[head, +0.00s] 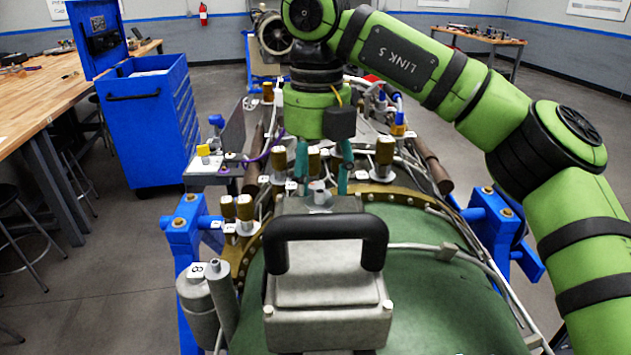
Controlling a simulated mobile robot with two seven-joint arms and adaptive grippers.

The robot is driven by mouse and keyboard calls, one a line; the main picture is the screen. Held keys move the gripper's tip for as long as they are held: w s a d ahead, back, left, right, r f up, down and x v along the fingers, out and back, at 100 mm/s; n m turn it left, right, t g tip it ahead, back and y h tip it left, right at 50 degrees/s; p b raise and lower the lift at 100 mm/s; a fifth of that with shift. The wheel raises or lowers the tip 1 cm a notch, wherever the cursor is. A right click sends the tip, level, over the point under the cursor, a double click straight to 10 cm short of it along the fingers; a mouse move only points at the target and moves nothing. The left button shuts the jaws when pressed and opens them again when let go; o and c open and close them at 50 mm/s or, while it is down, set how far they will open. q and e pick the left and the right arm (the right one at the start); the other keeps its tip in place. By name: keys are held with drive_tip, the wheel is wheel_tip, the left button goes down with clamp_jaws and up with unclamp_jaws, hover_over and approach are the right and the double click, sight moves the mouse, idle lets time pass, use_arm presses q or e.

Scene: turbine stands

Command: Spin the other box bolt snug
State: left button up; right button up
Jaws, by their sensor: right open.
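A grey metal box (330,292) with a black handle (325,228) sits on the green turbine casing (440,300) in the foreground. One bolt (268,312) shows at its front left corner and another bolt (386,308) at its front right. My right gripper (322,182) points down beyond the handle, its teal fingers spread apart. A small light fitting (319,193) shows between the fingertips, at the box's far side; I cannot tell whether it is a bolt or whether the fingers touch it. The handle hides part of the box's far side. My left gripper is out of view.
Brass-capped fittings (384,155) stand close around the gripper, with pipes and cables nearby. Blue stand supports (184,235) flank the turbine. A blue tool cabinet (150,120) and a wooden bench (40,95) are at the left. Open floor lies left of the stand.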

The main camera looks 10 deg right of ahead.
sight(316, 185)
drive_tip(key=shift+r+p, duration=2)
drive_tip(key=shift+r, duration=0.5)
